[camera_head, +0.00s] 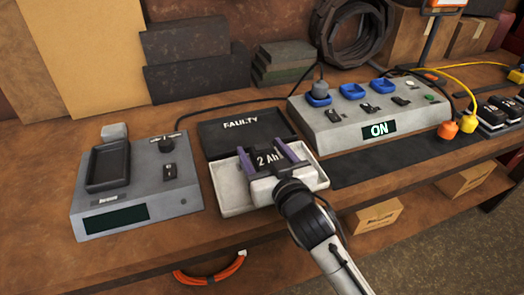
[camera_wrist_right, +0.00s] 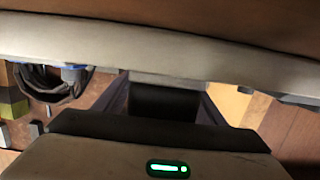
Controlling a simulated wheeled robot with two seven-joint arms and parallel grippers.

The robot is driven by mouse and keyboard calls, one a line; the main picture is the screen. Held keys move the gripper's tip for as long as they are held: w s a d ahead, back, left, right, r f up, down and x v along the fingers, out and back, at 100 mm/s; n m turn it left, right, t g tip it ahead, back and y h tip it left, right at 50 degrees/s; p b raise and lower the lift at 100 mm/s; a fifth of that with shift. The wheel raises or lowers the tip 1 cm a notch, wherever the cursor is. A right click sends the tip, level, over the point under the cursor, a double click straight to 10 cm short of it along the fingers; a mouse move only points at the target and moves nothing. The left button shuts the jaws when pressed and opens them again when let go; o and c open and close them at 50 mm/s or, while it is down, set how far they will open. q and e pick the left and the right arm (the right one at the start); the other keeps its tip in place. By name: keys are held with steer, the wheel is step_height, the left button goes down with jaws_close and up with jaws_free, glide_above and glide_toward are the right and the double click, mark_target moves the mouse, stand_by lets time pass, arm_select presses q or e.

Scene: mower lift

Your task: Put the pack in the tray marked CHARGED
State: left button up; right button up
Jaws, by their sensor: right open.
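The dark pack (camera_head: 268,160), marked "2 Ah", shows within the outline of a pale tray (camera_head: 234,208). The gripper body hides part of the pack, so I cannot tell how it rests. Any label on the pale tray is hidden; I read no CHARGED mark. My right gripper (camera_head: 262,151) is open, with one finger on each side of the pack. In the right wrist view a dark block (camera_wrist_right: 165,104), apparently the pack, lies between the fingers. My left gripper is not in view.
A dark tray marked FAULTY (camera_head: 222,142) lies directly behind the pale tray. A grey device (camera_head: 160,205) with a dark cradle stands at left. A grey console (camera_head: 340,138) showing ON stands at right. A dark mat (camera_head: 385,162) lies in front of it.

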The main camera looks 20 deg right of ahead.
mark_target(267, 168)
steer(key=s, duration=0.2)
steer(key=s+r, duration=0.1)
steer(key=s, duration=0.4)
steer(key=shift+d+r, duration=0.1)
steer(key=shift+r, duration=0.05)
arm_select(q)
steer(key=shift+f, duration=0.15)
